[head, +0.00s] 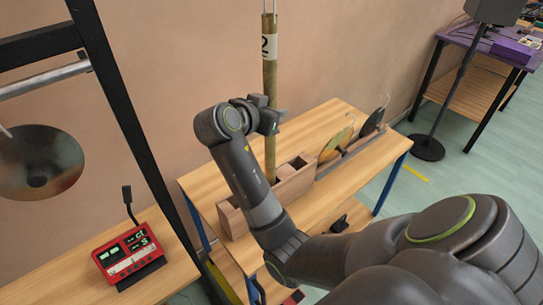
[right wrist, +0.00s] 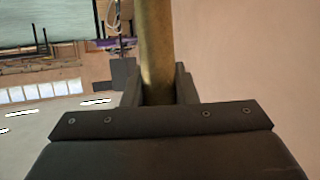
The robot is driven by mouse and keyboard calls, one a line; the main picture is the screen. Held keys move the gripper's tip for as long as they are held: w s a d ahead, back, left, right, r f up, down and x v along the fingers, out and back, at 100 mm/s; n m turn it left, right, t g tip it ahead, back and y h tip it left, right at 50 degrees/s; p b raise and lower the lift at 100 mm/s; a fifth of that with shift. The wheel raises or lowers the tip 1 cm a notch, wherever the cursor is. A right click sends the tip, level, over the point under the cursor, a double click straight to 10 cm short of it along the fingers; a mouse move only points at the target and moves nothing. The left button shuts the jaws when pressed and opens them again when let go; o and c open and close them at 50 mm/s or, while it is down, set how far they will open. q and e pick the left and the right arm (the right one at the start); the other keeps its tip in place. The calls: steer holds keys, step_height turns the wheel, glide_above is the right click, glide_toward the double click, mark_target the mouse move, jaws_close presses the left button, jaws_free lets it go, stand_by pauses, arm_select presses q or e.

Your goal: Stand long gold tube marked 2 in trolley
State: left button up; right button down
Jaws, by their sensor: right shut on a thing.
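The long gold tube marked 2 (head: 269,75) stands about upright in the head view, with a white label bearing a 2 near its upper part. My right gripper (head: 268,118) is shut around its middle. In the right wrist view the tube (right wrist: 157,55) runs between the two fingers (right wrist: 158,85). The trolley (head: 335,115) has a wooden top and blue legs. On it is a wooden box with compartments (head: 296,186). The tube's lower end meets the box at its middle; I cannot tell whether it is inside a compartment. My left gripper is out of view.
Round metal plates (head: 337,143) stand in a rack on the trolley's right part. A black frame with a hanging disc (head: 38,163) stands at left, beside a red device (head: 128,253) on a wooden table. A purple table (head: 500,42) and a black stand (head: 426,147) are at back right.

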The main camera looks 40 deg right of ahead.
mark_target(266, 150)
step_height(266, 150, down, 12)
steer(key=shift+r+p, duration=0.2)
steer(key=shift+p, duration=0.25)
steer(key=c, duration=1.1)
jaws_free()
steer(key=shift+f, duration=0.15)
steer(key=shift+c, duration=0.2)
steer(key=shift+r, duration=0.2)
